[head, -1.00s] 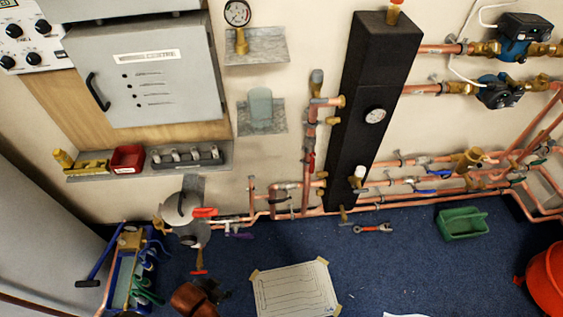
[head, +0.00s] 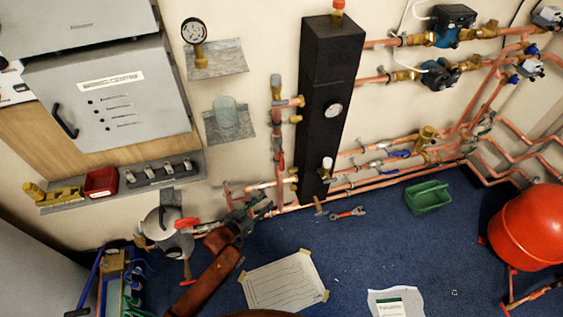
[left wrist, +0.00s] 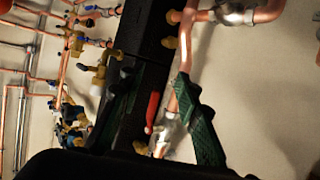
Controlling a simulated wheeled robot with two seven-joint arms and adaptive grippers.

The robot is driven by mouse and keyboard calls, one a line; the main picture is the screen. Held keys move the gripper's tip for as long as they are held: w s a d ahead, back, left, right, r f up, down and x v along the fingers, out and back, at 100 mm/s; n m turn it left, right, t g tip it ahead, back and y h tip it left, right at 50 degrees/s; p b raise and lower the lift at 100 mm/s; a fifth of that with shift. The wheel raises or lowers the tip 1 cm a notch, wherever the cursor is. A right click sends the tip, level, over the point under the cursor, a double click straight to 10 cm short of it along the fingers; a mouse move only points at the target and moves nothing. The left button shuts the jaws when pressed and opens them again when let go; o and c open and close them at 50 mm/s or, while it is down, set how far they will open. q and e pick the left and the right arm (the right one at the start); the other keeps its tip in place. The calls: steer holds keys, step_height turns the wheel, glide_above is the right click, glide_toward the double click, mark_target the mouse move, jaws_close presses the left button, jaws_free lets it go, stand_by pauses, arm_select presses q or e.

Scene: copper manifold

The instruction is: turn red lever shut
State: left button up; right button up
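Several red levers show. In the head view, one (head: 281,160) lies along the vertical copper pipe left of the black column (head: 333,70); another (head: 187,223) sticks out by the round grey unit at lower left. My left gripper (head: 260,203) is above the floor by the foot of the copper pipes. In the left wrist view, its green-padded fingers (left wrist: 153,78) are apart, with a red lever (left wrist: 152,110) and a silver valve body seen between them. I see no contact with the lever. I cannot tell for certain which head-view lever this is. My right gripper is not in view.
Copper pipes (head: 400,170) run low along the wall to the right. A wrench (head: 348,213), a green tray (head: 428,197) and a paper sheet (head: 283,284) lie on the blue floor. A red vessel (head: 528,228) stands at right.

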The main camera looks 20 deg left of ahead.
mark_target(281, 163)
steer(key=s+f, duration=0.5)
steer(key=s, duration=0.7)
arm_select(q)
steer(key=w+r+t, duration=0.1)
steer(key=w+r, duration=0.1)
steer(key=w, duration=0.3)
steer(key=w+d+r+t+h+b, duration=0.1)
steer(key=w+r, duration=0.2)
steer(key=w, duration=0.2)
steer(key=w+d+r+t+h+b, duration=0.1)
steer(key=w+r, duration=0.2)
steer(key=w, duration=0.2)
steer(key=shift+w+d+r+m+t, duration=0.1)
steer(key=shift+w+d+m+t, duration=0.05)
steer(key=shift+d+m+t, duration=0.2)
steer(key=shift+w+d+r, duration=0.1)
steer(key=shift+w, duration=0.45)
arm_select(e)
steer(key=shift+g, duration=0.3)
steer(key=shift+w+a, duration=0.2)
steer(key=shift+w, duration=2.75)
arm_select(q)
steer(key=shift+c, duration=0.2)
jaws_close()
